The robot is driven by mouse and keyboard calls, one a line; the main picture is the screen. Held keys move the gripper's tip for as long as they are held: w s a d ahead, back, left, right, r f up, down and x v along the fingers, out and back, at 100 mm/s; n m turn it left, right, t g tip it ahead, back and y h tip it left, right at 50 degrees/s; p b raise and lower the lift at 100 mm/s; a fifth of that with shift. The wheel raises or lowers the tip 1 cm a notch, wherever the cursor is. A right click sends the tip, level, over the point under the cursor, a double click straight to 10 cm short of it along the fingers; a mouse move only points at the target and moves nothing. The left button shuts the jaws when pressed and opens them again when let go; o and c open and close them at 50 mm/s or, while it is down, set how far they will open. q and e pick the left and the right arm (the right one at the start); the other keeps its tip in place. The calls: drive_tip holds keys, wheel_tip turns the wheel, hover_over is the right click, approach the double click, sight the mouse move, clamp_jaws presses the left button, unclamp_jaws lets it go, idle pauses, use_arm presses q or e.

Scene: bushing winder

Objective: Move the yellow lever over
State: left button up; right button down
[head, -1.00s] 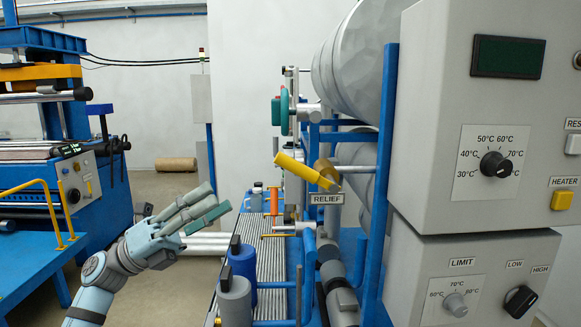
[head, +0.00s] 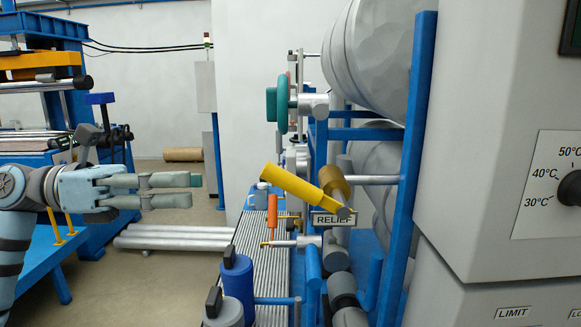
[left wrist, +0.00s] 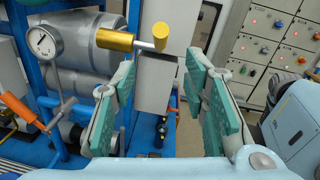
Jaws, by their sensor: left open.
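The yellow lever (head: 295,192) is a thick tilted handle above the RELIEF label (head: 334,219), its free end pointing up and left. In the left wrist view the yellow lever (left wrist: 160,36) shows nearly end-on, ahead of the fingers and just above the gap between them. My left gripper (head: 196,190) is open and empty, level with the lever and to its left, with a clear gap between them. Its green-padded fingers also show in the left wrist view (left wrist: 158,95). My right gripper is not in view.
A green handwheel (head: 278,103) stands above and behind the lever. An orange handle (head: 272,211) is just below left of it. Blue frame posts (head: 408,170) and a grey control cabinet (head: 480,160) are on the right. A pressure gauge (left wrist: 43,42) shows in the left wrist view.

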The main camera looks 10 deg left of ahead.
use_arm(q)
drive_tip(key=w+d, duration=0.1)
drive_tip(key=w, duration=0.1)
drive_tip(key=p, duration=0.2)
approach(283, 179)
drive_tip(key=shift+x, duration=1.25)
drive_tip(key=x, duration=0.2)
drive_tip(key=w+x, duration=0.1)
drive_tip(key=x, duration=0.1)
drive_tip(key=p+x, duration=0.1)
drive_tip(key=x, duration=0.2)
drive_tip(key=shift+w+a+f, duration=0.15)
drive_tip(key=shift+w+f, duration=0.05)
drive_tip(key=shift+f, duration=0.1)
drive_tip(key=shift+s+d, duration=0.15)
drive_tip(key=shift+d, duration=0.1)
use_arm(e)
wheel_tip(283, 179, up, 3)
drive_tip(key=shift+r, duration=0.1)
use_arm(q)
clamp_jaws()
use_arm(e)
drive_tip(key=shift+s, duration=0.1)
